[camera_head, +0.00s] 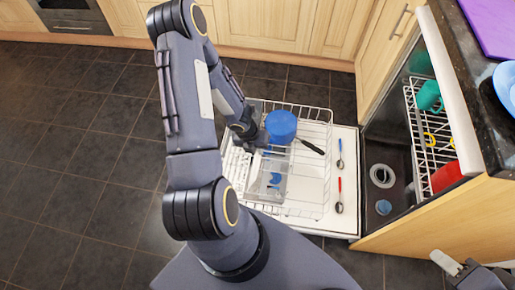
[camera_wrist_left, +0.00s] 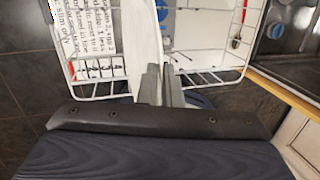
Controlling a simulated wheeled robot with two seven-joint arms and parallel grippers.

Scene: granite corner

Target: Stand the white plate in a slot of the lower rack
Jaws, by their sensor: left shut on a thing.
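My left gripper (camera_head: 258,128) is over the pulled-out lower rack (camera_head: 318,112), beside a blue round item. In the left wrist view its grey fingers (camera_wrist_left: 160,86) are shut on a thin white edge, which I take to be the white plate (camera_wrist_left: 150,84), seen nearly edge-on. In the head view I cannot make the plate out; my arm and gripper cover that area. The wire rim of the lower rack also shows in the left wrist view (camera_wrist_left: 210,77). My right gripper (camera_head: 450,263) is at the lower right edge, mostly out of frame.
The blue round item (camera_head: 281,124) and a clear basket (camera_head: 268,187) stand in the rack. A black-handled utensil (camera_head: 312,147), a blue spoon (camera_head: 340,154) and a red spoon (camera_head: 339,195) lie at its right. The upper rack (camera_head: 420,118) holds cups. Dark floor is free at left.

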